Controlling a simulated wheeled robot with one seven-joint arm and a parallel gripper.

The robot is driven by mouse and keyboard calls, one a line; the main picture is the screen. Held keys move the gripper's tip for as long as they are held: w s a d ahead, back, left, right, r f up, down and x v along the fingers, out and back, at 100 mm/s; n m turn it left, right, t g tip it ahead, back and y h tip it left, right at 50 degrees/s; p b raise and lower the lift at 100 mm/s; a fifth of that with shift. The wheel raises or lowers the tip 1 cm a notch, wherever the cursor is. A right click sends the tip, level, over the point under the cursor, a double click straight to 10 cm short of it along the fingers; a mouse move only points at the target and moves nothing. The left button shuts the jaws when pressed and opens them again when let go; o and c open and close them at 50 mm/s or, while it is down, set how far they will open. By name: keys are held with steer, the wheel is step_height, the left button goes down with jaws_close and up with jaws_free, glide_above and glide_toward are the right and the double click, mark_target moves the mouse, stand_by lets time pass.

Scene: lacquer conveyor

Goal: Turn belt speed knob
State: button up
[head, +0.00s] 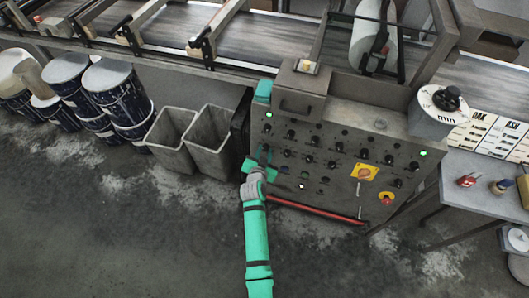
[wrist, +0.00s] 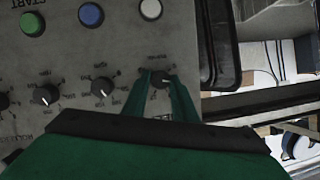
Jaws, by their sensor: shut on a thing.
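The grey control panel (head: 330,135) carries several rows of black knobs and small lamps. In the wrist view, my gripper (wrist: 160,84) has its two green fingers on either side of a small black knob (wrist: 160,78) with a white pointer mark, and is shut on it. This knob is at the end of its row; its label is too blurred to read. Two more black knobs, a near one (wrist: 103,87) and a farther one (wrist: 45,95), lie to its left. In the head view, my gripper (head: 265,162) is at the panel's left side, and the held knob is hidden.
White (wrist: 150,9), blue (wrist: 91,14) and green (wrist: 32,24) buttons sit above the knobs. A red bar (head: 315,209) runs along the panel's lower edge. Grey bins (head: 211,143) stand to the left, and a table (head: 465,215) stands to the right.

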steer(key=o, duration=1)
steer(key=shift+o, duration=0.2)
steer(key=v, duration=1.1)
steer(key=shift+f, duration=0.1)
